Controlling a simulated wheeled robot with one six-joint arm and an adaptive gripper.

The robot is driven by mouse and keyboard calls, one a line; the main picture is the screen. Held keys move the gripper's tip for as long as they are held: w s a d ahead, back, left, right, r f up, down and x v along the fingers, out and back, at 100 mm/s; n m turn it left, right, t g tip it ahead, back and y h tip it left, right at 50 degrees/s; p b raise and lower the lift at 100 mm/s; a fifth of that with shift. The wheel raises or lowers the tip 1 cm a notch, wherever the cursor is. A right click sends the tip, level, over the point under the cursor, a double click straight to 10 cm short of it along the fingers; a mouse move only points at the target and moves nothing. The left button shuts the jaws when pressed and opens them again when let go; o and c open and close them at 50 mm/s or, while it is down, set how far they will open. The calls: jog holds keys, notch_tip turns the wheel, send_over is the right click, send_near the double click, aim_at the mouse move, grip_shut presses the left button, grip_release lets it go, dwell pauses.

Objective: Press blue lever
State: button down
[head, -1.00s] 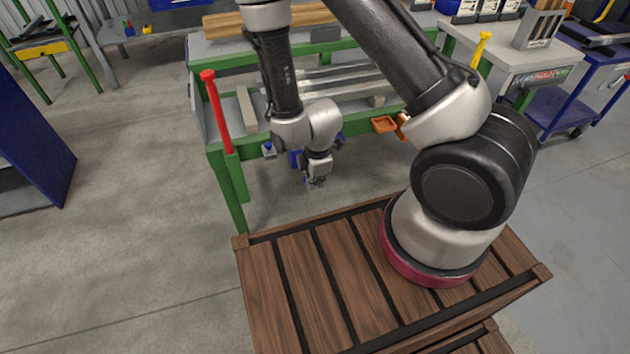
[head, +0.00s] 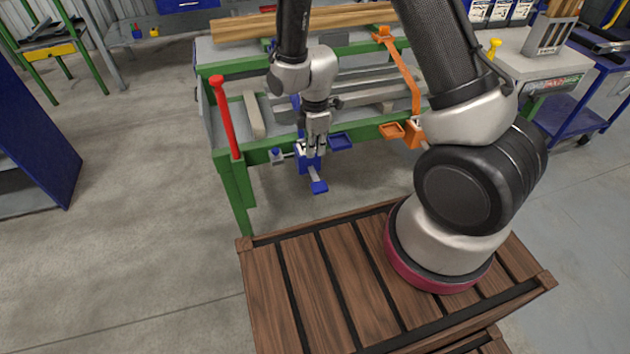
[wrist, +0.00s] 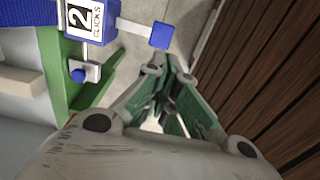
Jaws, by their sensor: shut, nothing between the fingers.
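The blue lever (head: 319,187) sticks out from a blue bracket on the green front rail of the table, its blue pad at the lower end. In the wrist view the blue pad (wrist: 160,36) sits on a pale bar joined to a blue block (wrist: 98,20) marked "2 CLICKS". My gripper (head: 316,152) points down in front of the rail, above the pad in the head picture, and covers part of the bracket. In the wrist view my gripper (wrist: 168,74) is shut and empty, with the pad just beyond its fingertips. Contact cannot be told.
A red lever (head: 226,118) stands at the table's left corner. An orange lever (head: 402,72) and an orange tray (head: 391,131) are to the right. A blue tray (head: 341,142) is close beside my gripper. Bars lie on the green table (head: 237,190). Floor to the left is clear.

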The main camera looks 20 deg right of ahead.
aim_at(316, 189)
notch_tip(316, 189, down, 14)
jog(key=shift+r, duration=0.1)
dwell(0.4)
jog(key=shift+s+f+t, duration=0.2)
jog(key=shift+f+t, duration=0.3)
jog(key=shift+f, duration=0.05)
dwell(0.5)
jog(key=shift+f, duration=0.3)
notch_tip(316, 189, down, 2)
jog(key=shift+s, duration=0.15)
jog(key=shift+f, duration=1.45)
